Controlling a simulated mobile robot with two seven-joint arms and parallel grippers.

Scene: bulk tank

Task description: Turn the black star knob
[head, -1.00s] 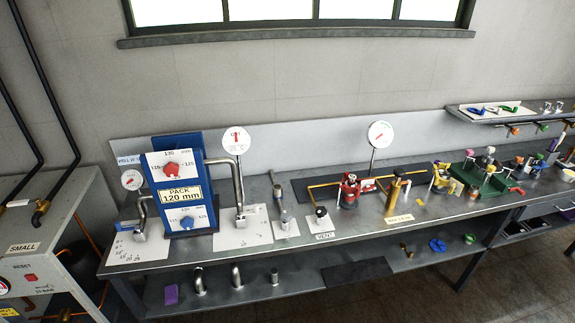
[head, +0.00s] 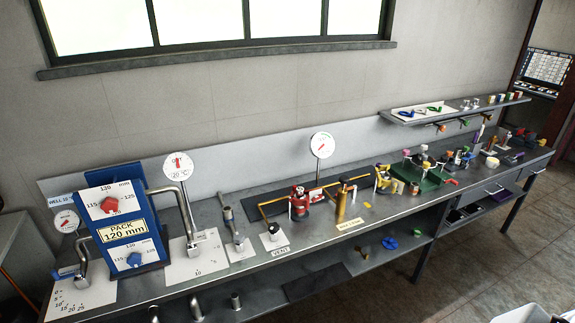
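A small black knob (head: 273,228) sits on a low fitting on a white plate, beside the label "VENT", near the middle of the workbench. It is too small to make out a star shape or which way it is turned. Neither of my grippers shows in the head view, and nothing is seen touching the knob.
The long grey workbench (head: 335,246) runs along the wall. Left of the knob stand a metal pipe fitting (head: 232,230) and a blue panel (head: 125,228); right of it, a red valve (head: 299,203) and a brass valve (head: 341,200). Floor (head: 480,270) shows at lower right.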

